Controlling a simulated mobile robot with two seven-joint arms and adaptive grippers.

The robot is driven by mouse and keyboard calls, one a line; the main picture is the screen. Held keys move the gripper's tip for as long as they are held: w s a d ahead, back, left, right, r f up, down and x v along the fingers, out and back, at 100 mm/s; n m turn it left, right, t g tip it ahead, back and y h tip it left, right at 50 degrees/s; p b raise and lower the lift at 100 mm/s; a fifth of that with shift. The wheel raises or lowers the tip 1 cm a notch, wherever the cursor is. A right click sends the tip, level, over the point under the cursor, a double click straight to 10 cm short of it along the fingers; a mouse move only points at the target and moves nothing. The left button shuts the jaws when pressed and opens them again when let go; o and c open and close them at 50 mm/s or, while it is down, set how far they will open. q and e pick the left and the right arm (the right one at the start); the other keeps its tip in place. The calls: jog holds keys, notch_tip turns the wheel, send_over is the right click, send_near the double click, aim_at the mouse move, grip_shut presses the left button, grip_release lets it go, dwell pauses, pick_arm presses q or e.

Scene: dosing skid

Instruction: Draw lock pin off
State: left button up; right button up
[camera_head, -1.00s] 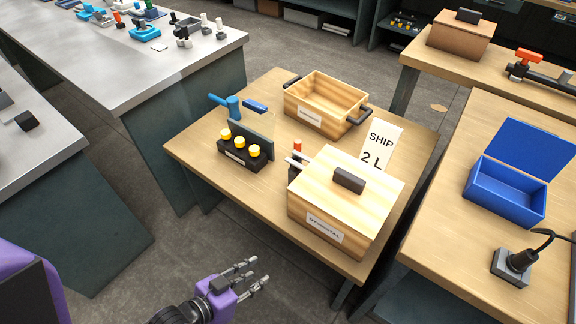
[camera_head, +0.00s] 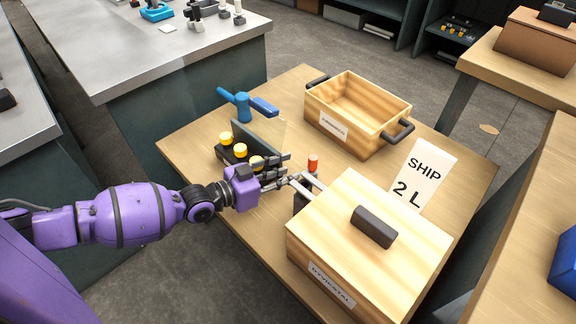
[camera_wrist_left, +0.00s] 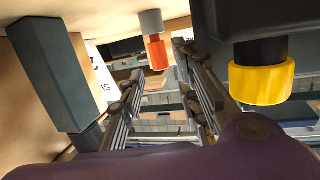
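I cannot single out the lock pin with certainty. A small red-capped piece (camera_head: 313,163) stands beside the lidded wooden box, just beyond my left fingertips. A red-orange cylinder with a grey end (camera_wrist_left: 156,52), likely the same piece, shows in the left wrist view, beyond the fingers. My left gripper (camera_head: 289,172) is over the table between the yellow-knobbed black block (camera_head: 227,152) and the lidded box (camera_head: 340,245). In the left wrist view its fingers (camera_wrist_left: 160,105) are apart with nothing between them. The gripper hides part of the block. My right gripper is not in view.
A blue lever fitting (camera_head: 242,105) rises behind the black block. An open wooden box (camera_head: 350,115) with dark handles stands at the back. A "SHIP 2 L" card (camera_head: 420,178) stands beside the lidded box. A yellow knob (camera_wrist_left: 262,82) is close in the left wrist view.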

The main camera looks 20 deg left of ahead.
aim_at(309, 164)
pick_arm(q)
jog(key=x, duration=0.3)
jog(key=shift+w+d+b, duration=0.15)
jog(key=shift+d+b, duration=0.1)
jog(key=shift+b, duration=0.1)
jog(key=x, duration=0.3)
jog(key=shift+f+b, duration=0.1)
jog(key=shift+b, duration=0.2)
jog(key=shift+w+d, duration=0.15)
jog(key=shift+w, duration=0.15)
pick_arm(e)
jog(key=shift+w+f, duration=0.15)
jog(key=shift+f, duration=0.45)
pick_arm(q)
jog(key=shift+c, duration=0.5)
grip_shut()
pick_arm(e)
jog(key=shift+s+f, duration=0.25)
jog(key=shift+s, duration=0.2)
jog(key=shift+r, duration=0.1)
